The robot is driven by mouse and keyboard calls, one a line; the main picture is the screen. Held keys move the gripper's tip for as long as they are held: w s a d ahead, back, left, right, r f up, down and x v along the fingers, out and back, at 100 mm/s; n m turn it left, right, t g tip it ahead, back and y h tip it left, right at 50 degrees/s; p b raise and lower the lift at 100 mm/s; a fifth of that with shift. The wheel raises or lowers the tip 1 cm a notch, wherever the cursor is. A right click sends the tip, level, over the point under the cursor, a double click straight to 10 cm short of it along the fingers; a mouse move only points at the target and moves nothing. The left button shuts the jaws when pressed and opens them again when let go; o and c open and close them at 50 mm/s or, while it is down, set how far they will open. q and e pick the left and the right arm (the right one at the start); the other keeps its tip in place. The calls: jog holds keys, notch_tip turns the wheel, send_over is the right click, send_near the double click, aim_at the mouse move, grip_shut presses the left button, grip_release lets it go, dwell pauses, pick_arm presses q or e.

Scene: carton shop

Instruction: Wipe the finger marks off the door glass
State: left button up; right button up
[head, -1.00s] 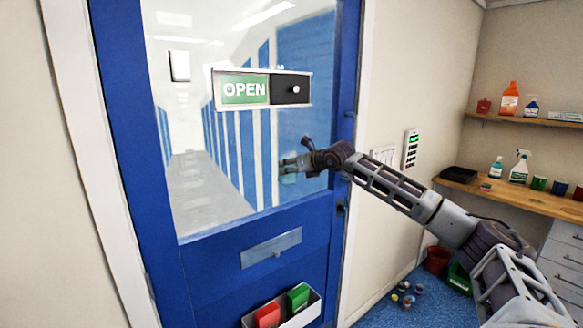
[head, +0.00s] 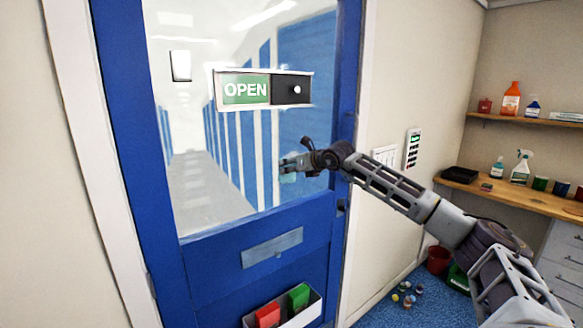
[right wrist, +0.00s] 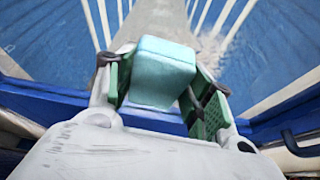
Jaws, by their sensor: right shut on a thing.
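The blue door (head: 215,290) has a large glass pane (head: 205,215) in its upper part. My right gripper (head: 290,165) is at the right part of the pane, below the OPEN sign. In the right wrist view its green-padded fingers (right wrist: 155,85) are shut on a pale turquoise sponge-like block (right wrist: 163,68). The block is at the glass, but I cannot tell whether it touches. A faint whitish smudge (right wrist: 208,48) shows beyond the block, to its right. My left gripper is not in view.
The OPEN sign (head: 262,89) hangs on the glass above my right gripper. A holder with red and green items (head: 285,308) is low on the door. A wooden counter (head: 520,199) with bottles stands at the right. A red bucket (head: 438,260) is on the floor.

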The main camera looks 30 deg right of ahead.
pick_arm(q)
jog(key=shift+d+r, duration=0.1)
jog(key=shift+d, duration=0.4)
pick_arm(e)
jog(key=shift+w, duration=0.25)
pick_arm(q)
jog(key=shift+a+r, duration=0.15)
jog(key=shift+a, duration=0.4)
pick_arm(e)
jog(key=shift+w+a, duration=0.1)
jog(key=shift+w, duration=0.3)
jog(key=shift+d, duration=0.2)
jog(key=shift+w+d+p, duration=0.1)
jog(key=shift+d+p, duration=0.2)
jog(key=shift+d, duration=1.05)
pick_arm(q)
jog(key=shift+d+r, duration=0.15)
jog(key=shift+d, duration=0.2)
pick_arm(e)
jog(key=shift+d, duration=0.5)
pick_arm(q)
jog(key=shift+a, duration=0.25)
